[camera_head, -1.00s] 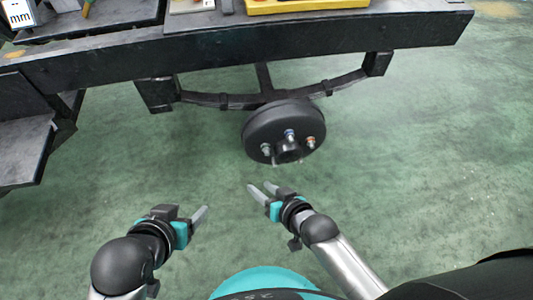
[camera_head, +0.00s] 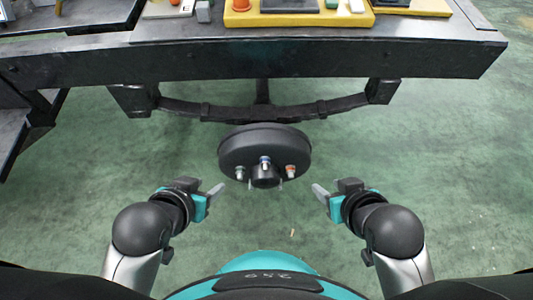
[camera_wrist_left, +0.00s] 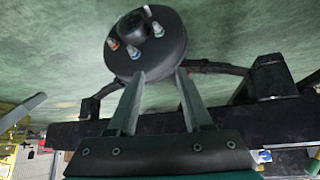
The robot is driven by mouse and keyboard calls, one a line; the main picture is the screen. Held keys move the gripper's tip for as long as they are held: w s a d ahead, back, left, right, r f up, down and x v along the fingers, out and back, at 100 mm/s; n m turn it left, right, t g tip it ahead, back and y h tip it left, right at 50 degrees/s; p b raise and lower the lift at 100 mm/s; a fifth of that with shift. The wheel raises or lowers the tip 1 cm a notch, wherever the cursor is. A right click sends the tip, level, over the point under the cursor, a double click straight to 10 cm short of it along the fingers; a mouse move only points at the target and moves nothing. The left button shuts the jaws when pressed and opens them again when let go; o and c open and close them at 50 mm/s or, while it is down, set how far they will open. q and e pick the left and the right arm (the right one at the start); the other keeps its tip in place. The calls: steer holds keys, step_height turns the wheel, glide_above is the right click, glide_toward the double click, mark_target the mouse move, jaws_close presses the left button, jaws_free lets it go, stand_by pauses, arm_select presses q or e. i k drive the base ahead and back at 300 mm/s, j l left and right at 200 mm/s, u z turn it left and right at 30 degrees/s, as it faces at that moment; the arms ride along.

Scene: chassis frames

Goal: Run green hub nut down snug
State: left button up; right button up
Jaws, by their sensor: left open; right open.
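The black hub drum (camera_head: 262,139) hangs under the dark chassis frame, nut side towards me. The green hub nut (camera_head: 240,172) sits on the stud at its left, and its tint is faint. A blue nut (camera_head: 265,161) is at the middle and a red nut (camera_head: 291,171) at the right. How far the green nut is threaded cannot be told. My left gripper (camera_head: 217,190) is open and empty, just lower left of the green nut and apart from it. In the left wrist view the open fingers (camera_wrist_left: 159,82) point at the hub (camera_wrist_left: 171,57). My right gripper (camera_head: 319,191) is open and empty, lower right of the hub.
The chassis beam (camera_head: 260,62) and leaf spring (camera_head: 205,109) run across above the hub. A yellow tray (camera_head: 300,19) and small parts lie on the top surface. The green floor around and below the hub is clear.

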mark_target(239, 169)
steer(key=i+l+u, duration=0.15)
steer(key=l+u, duration=0.15)
steer(key=i+l+u, duration=0.1)
steer(key=l+u, duration=0.6)
steer(key=u, duration=0.3)
steer(key=i, duration=0.05)
